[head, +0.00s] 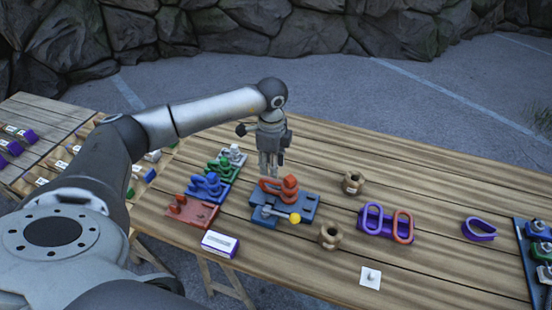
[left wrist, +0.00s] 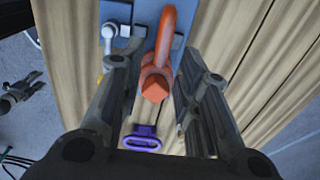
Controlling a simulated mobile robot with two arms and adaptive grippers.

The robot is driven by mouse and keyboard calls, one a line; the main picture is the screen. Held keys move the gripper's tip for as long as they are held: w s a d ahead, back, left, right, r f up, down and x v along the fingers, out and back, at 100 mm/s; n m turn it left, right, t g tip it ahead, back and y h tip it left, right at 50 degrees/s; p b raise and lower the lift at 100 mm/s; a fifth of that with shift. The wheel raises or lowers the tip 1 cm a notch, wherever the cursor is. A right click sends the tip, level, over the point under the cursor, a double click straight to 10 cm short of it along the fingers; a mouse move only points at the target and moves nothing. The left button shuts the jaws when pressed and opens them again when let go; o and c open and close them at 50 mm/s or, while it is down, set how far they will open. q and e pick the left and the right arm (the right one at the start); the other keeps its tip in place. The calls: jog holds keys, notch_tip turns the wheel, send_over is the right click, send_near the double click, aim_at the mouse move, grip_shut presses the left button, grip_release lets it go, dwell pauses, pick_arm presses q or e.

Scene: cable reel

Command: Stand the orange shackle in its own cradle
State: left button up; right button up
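The orange shackle (head: 289,189) sits on a blue block (head: 311,200) near the middle of the table. In the left wrist view the orange shackle (left wrist: 167,52) shows as a curved bow with a thick blunt end towards the camera. My left gripper (head: 268,174) points down just above it. In the left wrist view its two fingers are apart, with the shackle between or below them and gaps on both sides; I cannot tell whether they touch it. A red base (head: 191,212) with short red pegs lies at the left; I cannot tell which cradle belongs to the shackle. My right gripper is out of view.
Blue (head: 209,186) and green (head: 224,167) shackle sets stand at the left. A lever with a yellow ball (head: 295,218) is beside the block. Brown spools (head: 330,236), a purple stand (head: 385,234) with loops and a purple shackle (head: 479,230) lie rightward. The back right is clear.

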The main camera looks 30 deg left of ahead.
aim_at(274, 180)
pick_arm(q)
notch_tip(274, 180, down, 2)
jog(key=shift+w+f+b, duration=0.1)
jog(key=shift+f+b, duration=0.1)
jog(key=shift+b, duration=0.45)
jog(key=f+b, duration=0.2)
jog(key=f, duration=0.2)
jog(key=shift+w+b, duration=0.2)
jog(key=shift+b, duration=0.15)
jog(key=shift+f, duration=0.25)
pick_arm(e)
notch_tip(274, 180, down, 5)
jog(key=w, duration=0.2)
pick_arm(q)
jog(key=shift+f, duration=0.15)
jog(key=shift+c, duration=0.6)
jog(key=c, duration=0.5)
grip_shut()
jog(key=shift+w+r+p, duration=0.2)
jog(key=shift+r+p, duration=1.3)
jog(key=shift+r, duration=0.9)
jog(key=shift+s+r, duration=0.1)
jog(key=shift+r, duration=0.1)
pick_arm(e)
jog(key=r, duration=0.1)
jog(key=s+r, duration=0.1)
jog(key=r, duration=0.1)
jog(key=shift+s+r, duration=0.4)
